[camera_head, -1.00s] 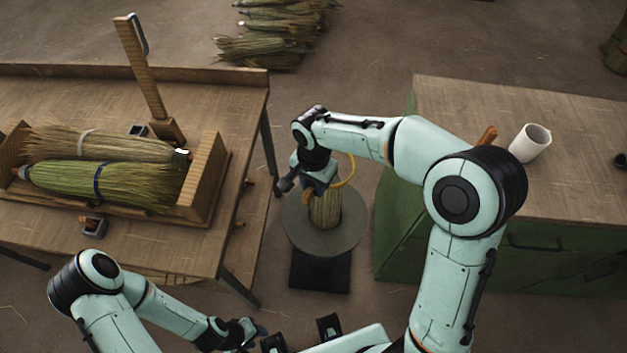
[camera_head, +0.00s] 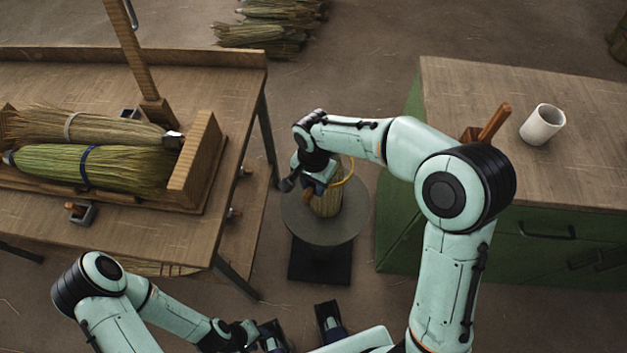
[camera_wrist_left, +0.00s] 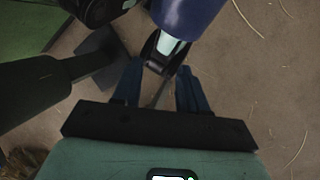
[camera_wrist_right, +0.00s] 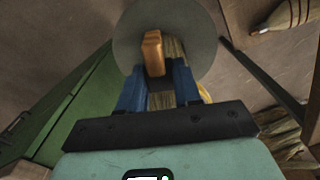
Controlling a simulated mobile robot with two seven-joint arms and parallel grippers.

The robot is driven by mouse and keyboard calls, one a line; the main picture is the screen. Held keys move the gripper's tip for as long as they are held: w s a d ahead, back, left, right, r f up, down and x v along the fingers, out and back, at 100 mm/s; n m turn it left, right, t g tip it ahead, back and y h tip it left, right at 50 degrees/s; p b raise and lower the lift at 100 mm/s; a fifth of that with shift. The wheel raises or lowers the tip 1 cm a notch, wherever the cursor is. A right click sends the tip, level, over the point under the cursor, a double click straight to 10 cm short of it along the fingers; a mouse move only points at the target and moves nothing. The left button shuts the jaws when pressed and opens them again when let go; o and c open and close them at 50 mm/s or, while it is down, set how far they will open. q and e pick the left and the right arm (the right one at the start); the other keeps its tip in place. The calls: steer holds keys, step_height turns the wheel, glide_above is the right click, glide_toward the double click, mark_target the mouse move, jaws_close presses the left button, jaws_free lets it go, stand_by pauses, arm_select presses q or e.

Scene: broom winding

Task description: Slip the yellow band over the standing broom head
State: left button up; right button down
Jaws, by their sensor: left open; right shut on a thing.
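The broom head (camera_head: 328,206) stands upright on a round grey plate (camera_head: 348,226), its straw partly hidden by my right gripper (camera_head: 315,186). The yellow band (camera_head: 349,170) arcs out to the right of that gripper, close above the broom head. My right gripper is shut, with an orange-brown wooden piece (camera_wrist_right: 153,53) showing between its fingertips. The straw (camera_wrist_right: 174,50) lies just behind them, and a bit of yellow (camera_wrist_right: 204,93) shows beside the right finger. Whether the band encircles the straw is hidden. My left gripper (camera_wrist_left: 158,78) is open and empty, low at the front.
A wooden bench (camera_head: 120,222) at left carries brooms in a wooden cradle (camera_head: 198,160). A green cabinet (camera_head: 545,222) at right has a white mug (camera_head: 541,124) and a wooden handle (camera_head: 495,123) on top. Straw bundles (camera_head: 265,38) lie on the floor behind.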

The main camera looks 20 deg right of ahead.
steer(key=shift+f+b, duration=1.4)
steer(key=shift+f, duration=0.8)
steer(key=shift+f+b, duration=4.3)
steer(key=shift+f, duration=2.3)
arm_select(q)
steer(key=w+a+f+t+y+b, duration=0.1)
steer(key=w+a+f+t, duration=0.2)
steer(key=w+f, duration=0.6)
steer(key=shift+w+a+f+n+t+b, duration=0.35)
steer(key=shift+f+n+t, duration=0.05)
steer(key=shift+f, duration=1.7)
arm_select(e)
steer(key=shift+f, duration=1.5)
steer(key=shift+r+p, duration=0.25)
steer(key=shift+p, duration=0.05)
arm_select(q)
steer(key=shift+r, duration=0.4)
